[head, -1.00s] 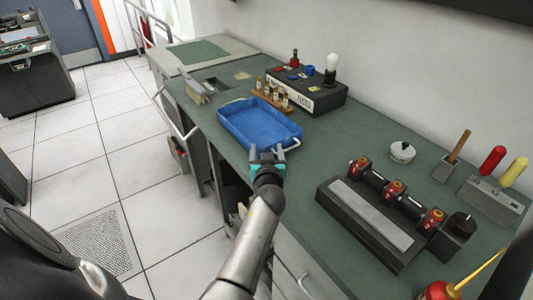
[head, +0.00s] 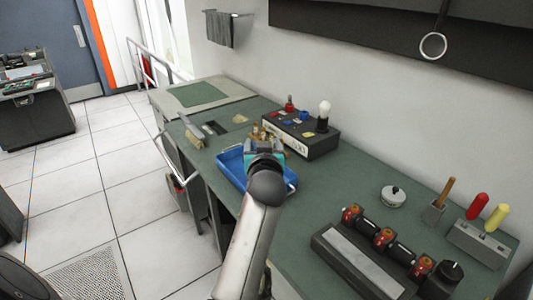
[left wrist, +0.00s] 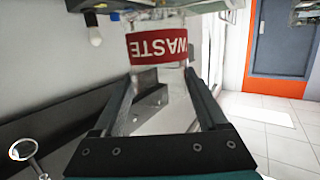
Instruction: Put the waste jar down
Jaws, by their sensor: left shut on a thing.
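The waste jar (left wrist: 157,45) is clear with a red band lettered WASTE, seen upside down in the left wrist view. My left gripper (head: 264,160) is shut on it, with one finger on each side of the jar. In the head view the gripper is over the blue tray (head: 230,172), and my gripper and arm hide the jar there. I cannot tell from this view how high the jar is above the bench. My right gripper is in neither view.
The green bench (head: 330,187) has clear room right of the tray. Behind the tray are small bottles (head: 258,131) and a black box with a bulb (head: 310,140). A round white pot (head: 393,196), a roller device (head: 365,255) and a tool holder (head: 480,243) stand at right.

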